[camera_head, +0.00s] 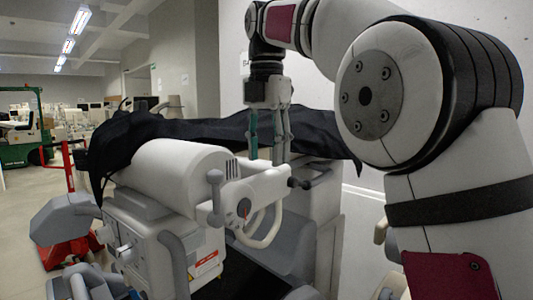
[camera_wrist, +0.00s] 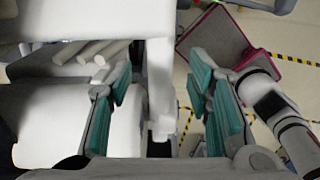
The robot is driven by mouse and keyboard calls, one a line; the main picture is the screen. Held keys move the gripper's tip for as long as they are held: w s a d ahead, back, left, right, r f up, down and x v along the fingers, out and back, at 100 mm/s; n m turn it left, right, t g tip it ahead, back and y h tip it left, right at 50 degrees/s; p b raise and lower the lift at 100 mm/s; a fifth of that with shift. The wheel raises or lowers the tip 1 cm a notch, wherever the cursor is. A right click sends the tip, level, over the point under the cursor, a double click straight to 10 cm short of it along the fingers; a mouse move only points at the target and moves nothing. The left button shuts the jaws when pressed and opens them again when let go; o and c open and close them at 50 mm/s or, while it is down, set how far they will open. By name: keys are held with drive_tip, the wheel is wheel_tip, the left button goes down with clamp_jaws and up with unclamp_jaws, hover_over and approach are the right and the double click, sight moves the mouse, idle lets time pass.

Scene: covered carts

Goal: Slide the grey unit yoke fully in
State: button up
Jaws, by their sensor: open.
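The grey unit (camera_head: 165,240) is a pale machine with a rounded drum on top, under a black cover (camera_head: 190,130). A pale yoke-like bar (camera_head: 262,190) with a curved loop below projects on its right side; I cannot tell surely that this is the yoke, or how far in it is. My gripper (camera_head: 268,155) points down over this bar, fingers apart. In the wrist view my gripper (camera_wrist: 163,85) is open, with teal pads on both sides of a pale upright bar (camera_wrist: 160,75). Contact between pads and bar is not clear.
A ball-ended lever (camera_head: 215,190) stands left of the bar, and a black knob (camera_head: 300,183) lies at its right end. A white wall (camera_head: 350,90) is close behind. A red-based stand (camera_head: 75,250) is at left. Open floor shows at far left.

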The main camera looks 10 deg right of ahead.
drive_tip(key=shift+a, duration=0.1)
drive_tip(key=c, duration=0.6)
drive_tip(key=shift+w+a+r, duration=0.1)
drive_tip(key=shift+a+r, duration=0.05)
drive_tip(key=shift+a, duration=0.2)
clamp_jaws()
drive_tip(key=a+r+t+h, duration=0.2)
drive_tip(key=a+r, duration=0.1)
drive_tip(key=a, duration=0.1)
drive_tip(key=x, duration=1)
drive_tip(key=shift+a, duration=0.1)
